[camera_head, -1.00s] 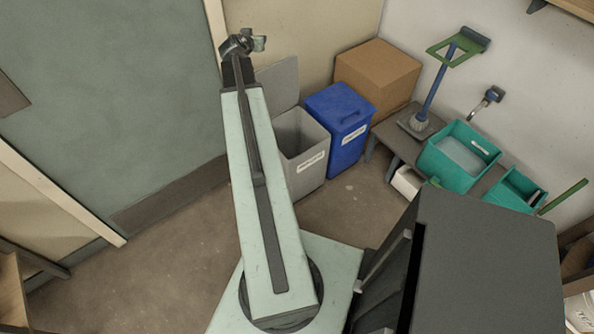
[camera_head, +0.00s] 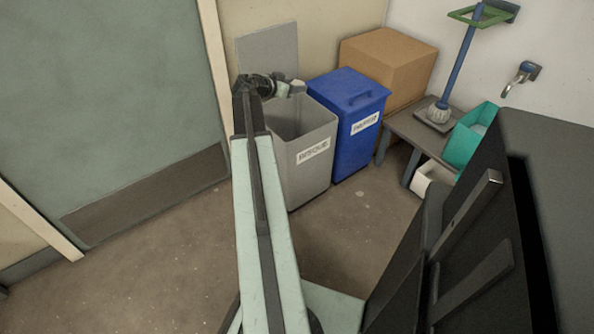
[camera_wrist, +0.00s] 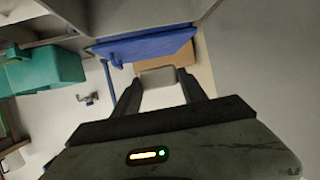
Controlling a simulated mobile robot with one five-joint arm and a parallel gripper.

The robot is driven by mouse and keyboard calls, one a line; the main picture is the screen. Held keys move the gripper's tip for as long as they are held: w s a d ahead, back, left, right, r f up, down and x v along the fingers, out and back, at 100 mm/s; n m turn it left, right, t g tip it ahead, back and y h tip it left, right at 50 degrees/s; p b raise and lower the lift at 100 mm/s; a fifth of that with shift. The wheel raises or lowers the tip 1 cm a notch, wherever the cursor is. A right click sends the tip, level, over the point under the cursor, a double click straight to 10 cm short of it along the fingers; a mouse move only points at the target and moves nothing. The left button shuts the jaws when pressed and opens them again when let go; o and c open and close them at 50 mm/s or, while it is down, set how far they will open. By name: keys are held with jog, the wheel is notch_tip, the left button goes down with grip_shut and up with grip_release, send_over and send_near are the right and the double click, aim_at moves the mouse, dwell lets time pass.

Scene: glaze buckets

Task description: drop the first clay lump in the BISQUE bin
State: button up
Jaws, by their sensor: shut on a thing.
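The BISQUE bin (camera_head: 313,158) is a grey, open-topped bin with a white label on its front, and its lid (camera_head: 268,52) stands raised at the back. My gripper (camera_head: 290,88) is at the bin's back-left part, around rim height or above; the exact height is hard to tell. In the wrist view my gripper (camera_wrist: 160,84) has both fingers closed on a pale grey clay lump (camera_wrist: 157,78). The bin's inside is only partly visible, and its floor is hidden.
A blue bin (camera_head: 345,125) with a shut lid stands right of the grey one. A cardboard box (camera_head: 388,65) is behind it. A low grey bench (camera_head: 415,130) carries a teal tub (camera_head: 468,140) and a blue-handled tool. Open floor lies in front of the bins.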

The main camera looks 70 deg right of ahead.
notch_tip(320, 180, down, 6)
jog(key=b, duration=0.5)
jog(key=shift+b, duration=0.4)
jog(key=o, duration=1.5)
jog(key=shift+r, duration=0.1)
jog(key=p+v, duration=0.3)
jog(key=v, duration=0.4)
jog(key=shift+w+a, duration=0.1)
jog(key=shift+a, duration=0.25)
